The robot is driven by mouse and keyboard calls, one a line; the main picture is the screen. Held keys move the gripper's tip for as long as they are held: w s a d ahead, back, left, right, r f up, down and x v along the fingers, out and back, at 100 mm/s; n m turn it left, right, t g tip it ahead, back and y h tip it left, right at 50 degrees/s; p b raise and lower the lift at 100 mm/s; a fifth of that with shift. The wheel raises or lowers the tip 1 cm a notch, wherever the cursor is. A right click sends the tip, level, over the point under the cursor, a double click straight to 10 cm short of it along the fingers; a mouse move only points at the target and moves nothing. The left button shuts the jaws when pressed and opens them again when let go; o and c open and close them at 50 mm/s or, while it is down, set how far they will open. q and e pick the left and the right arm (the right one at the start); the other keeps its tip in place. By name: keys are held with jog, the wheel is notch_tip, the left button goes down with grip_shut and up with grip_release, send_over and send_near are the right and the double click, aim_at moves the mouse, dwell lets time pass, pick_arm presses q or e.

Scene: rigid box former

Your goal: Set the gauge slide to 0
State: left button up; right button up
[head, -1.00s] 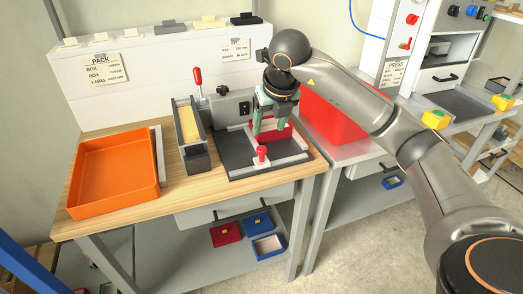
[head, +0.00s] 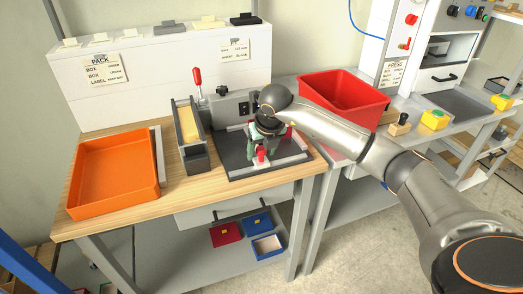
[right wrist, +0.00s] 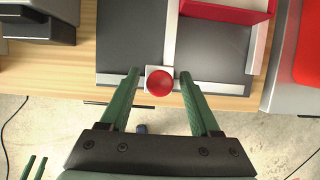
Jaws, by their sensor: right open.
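The gauge slide's round red knob (right wrist: 160,82) sits on a small pale block at the front edge of the box former's dark bed (right wrist: 128,55); it also shows in the head view (head: 261,157). My right gripper (right wrist: 160,75) is open, with one green finger on each side of the knob and a gap to both. In the head view, this gripper (head: 262,150) points down over the former and hides part of it. Two green fingers, apparently my left gripper (right wrist: 34,168), show apart at the wrist view's lower left. Scale marks are not readable.
A red box (right wrist: 228,8) lies on the former behind the knob. A grey holder with yellow strips (head: 188,125) and an orange tray (head: 115,173) stand to the left. A red bin (head: 343,97) and a dark-knobbed stamp (head: 401,125) are on the right bench.

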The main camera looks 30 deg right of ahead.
grip_shut()
dwell(0.3)
dwell(1.1)
